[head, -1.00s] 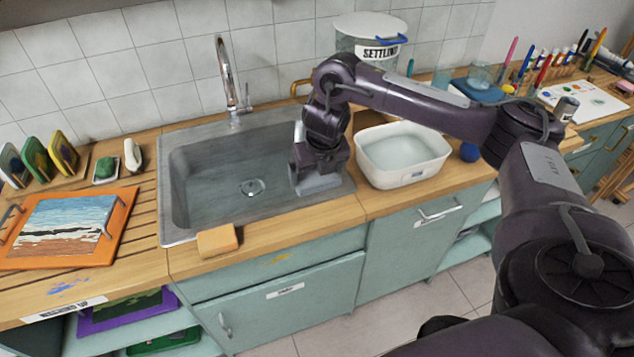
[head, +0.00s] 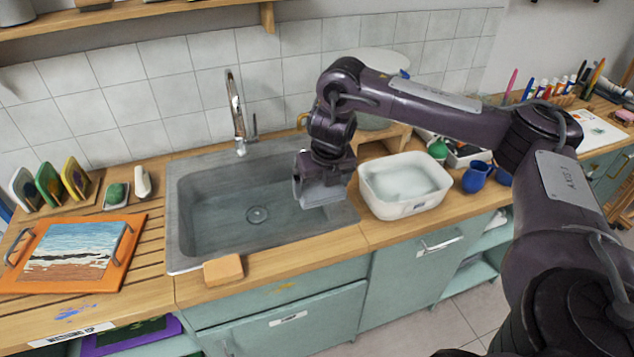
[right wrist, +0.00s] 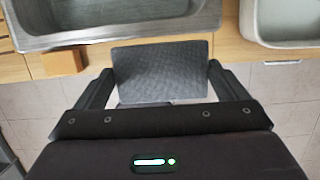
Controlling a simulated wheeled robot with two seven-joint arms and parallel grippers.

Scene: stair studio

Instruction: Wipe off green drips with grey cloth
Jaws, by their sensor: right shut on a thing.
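My right gripper (head: 322,180) is shut on the grey cloth (right wrist: 160,70), which spans flat between the two fingers in the right wrist view. In the head view the cloth (head: 325,193) hangs below the gripper over the right part of the sink (head: 218,262). I cannot tell whether it touches the sink rim. I make out no green drips in either view; the gripper and arm hide part of the sink's right side and the counter behind it. My left gripper is not in view.
A white basin (head: 430,205) stands right of the sink, with a blue jug (head: 478,177) beyond it. An orange-framed painting (head: 130,262) lies on the left counter. The tap (head: 236,105) rises behind the sink.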

